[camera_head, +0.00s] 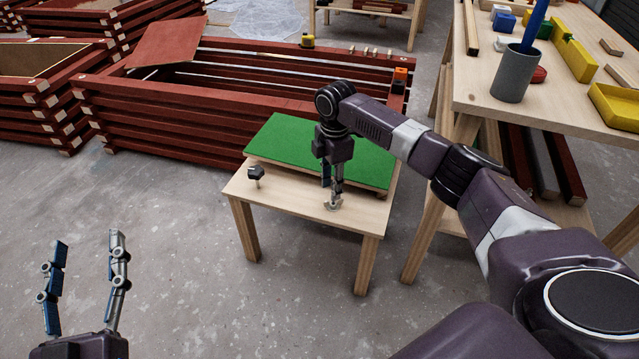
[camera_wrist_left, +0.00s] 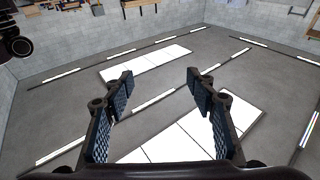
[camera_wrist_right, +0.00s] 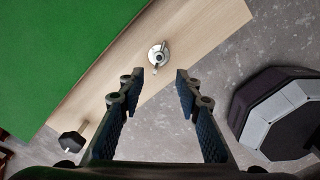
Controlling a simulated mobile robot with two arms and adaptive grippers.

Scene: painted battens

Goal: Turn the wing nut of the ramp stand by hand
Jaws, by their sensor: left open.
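The ramp stand (camera_head: 240,188) is a low light-wood table with a sloping green board (camera_head: 290,140) on top. Its silver wing nut (camera_head: 333,204) sits near the front right corner. It also shows in the right wrist view (camera_wrist_right: 158,56), just beyond the fingertips and between their lines. My right gripper (camera_head: 332,190) points down over the wing nut, open and empty; it is open in its wrist view too (camera_wrist_right: 160,75). A black knob (camera_head: 255,172) stands at the stand's left front. My left gripper (camera_head: 88,240) is open and empty, away at the lower left.
Red batten frames (camera_head: 200,130) stand behind and left of the stand. A wooden workbench (camera_head: 480,95) at the right carries a grey cup (camera_head: 515,75) and yellow trays (camera_head: 615,107). The grey floor in front of the stand is clear.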

